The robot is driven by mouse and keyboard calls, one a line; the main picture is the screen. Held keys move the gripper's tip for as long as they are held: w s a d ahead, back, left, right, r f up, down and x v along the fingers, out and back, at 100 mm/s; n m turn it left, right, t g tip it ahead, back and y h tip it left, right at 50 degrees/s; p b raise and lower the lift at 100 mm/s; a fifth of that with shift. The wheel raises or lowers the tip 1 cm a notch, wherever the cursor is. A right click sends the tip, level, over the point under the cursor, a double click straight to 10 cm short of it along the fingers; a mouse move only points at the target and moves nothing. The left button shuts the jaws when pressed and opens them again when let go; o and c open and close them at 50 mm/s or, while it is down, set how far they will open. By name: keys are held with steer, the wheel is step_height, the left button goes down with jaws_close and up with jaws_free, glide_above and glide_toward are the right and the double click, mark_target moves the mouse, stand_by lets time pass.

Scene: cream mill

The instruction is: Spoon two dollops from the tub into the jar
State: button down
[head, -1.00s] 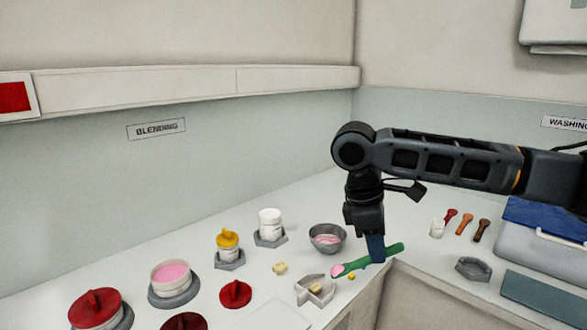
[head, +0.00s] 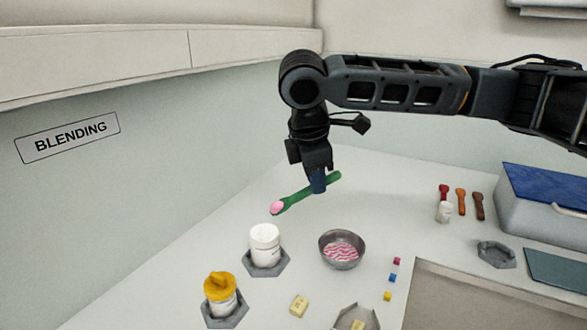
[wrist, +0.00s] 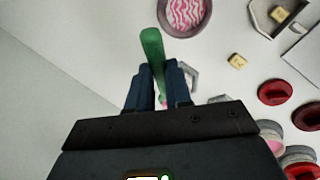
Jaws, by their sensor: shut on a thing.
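My gripper (head: 318,188) is shut on a green spoon (head: 298,196), which it holds above the counter. A pink dollop (head: 277,208) sits on the spoon's left end. In the picture the dollop is just above a white jar (head: 265,240) in a grey hexagonal holder (head: 266,268); I cannot tell whether the jar's top is open. The spoon's handle (wrist: 152,48) shows between the fingers in the wrist view, where the fingers hide most of the dollop end.
A metal bowl (head: 342,250) with pink and white stripes stands right of the jar. A yellow-topped container (head: 220,293), a yellow block (head: 299,306) and small cubes (head: 396,262) are nearby. Coloured scoops (head: 461,202) and a blue-topped case (head: 552,198) are at right.

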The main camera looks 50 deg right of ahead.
steer(key=shift+w+f, duration=0.1)
steer(key=shift+f, duration=0.1)
steer(key=shift+f+b, duration=2.15)
steer(key=shift+f, duration=0.05)
steer(key=shift+f, duration=0.45)
steer(key=shift+s+d, duration=0.25)
steer(key=shift+s, duration=0.05)
stand_by(0.4)
steer(key=shift+r+p, duration=2.8)
steer(key=shift+r, duration=0.2)
